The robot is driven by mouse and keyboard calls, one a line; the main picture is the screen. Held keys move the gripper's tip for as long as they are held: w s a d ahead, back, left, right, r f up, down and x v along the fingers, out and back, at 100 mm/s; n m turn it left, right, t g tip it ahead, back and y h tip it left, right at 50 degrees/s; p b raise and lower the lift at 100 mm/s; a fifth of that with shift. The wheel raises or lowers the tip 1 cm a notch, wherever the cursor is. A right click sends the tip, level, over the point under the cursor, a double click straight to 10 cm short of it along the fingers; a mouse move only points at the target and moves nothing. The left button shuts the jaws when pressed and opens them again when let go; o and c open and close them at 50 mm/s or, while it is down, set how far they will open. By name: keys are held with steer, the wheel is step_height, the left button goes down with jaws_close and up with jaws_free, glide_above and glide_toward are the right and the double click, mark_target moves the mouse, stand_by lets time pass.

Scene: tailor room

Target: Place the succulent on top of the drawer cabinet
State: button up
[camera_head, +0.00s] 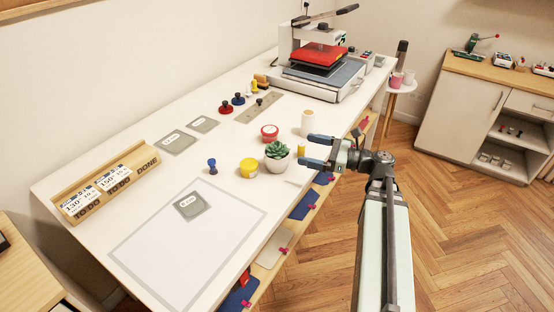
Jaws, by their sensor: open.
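The succulent (277,150) is a green rosette in a small white pot, standing upright on the long white table, near its right edge. My gripper (306,150) is open and empty just right of the pot. A white cabinet (456,105) with a wooden top, a door, a drawer and open shelves stands at the far right. A wooden-topped piece (32,268) shows partly at the lower left. I cannot tell which of these is the drawer cabinet.
A yellow tub (249,168), a red tub (269,132), a cream cylinder (307,123) and a small yellow cylinder (301,149) stand close around the succulent. A heat press (322,62) stands at the table's far end. Tools and boxes sit on the white cabinet's top.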

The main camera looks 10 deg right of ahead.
mark_target(282, 158)
steer(key=s+d+f+n, duration=0.1)
steer(key=d+f+n, duration=0.15)
steer(key=n, duration=1.45)
steer(key=s+d+f+n, duration=0.1)
steer(key=f+n, duration=0.2)
steer(key=n, duration=1.5)
steer(key=shift+h, duration=0.4)
steer(key=shift+s+r+x, duration=0.1)
steer(key=shift+x, duration=3.3)
steer(key=shift+s+r+x, duration=0.1)
steer(key=shift+s+x, duration=0.05)
steer(key=shift+x, duration=3.2)
steer(key=shift+a, duration=0.15)
steer(key=c, duration=1.2)
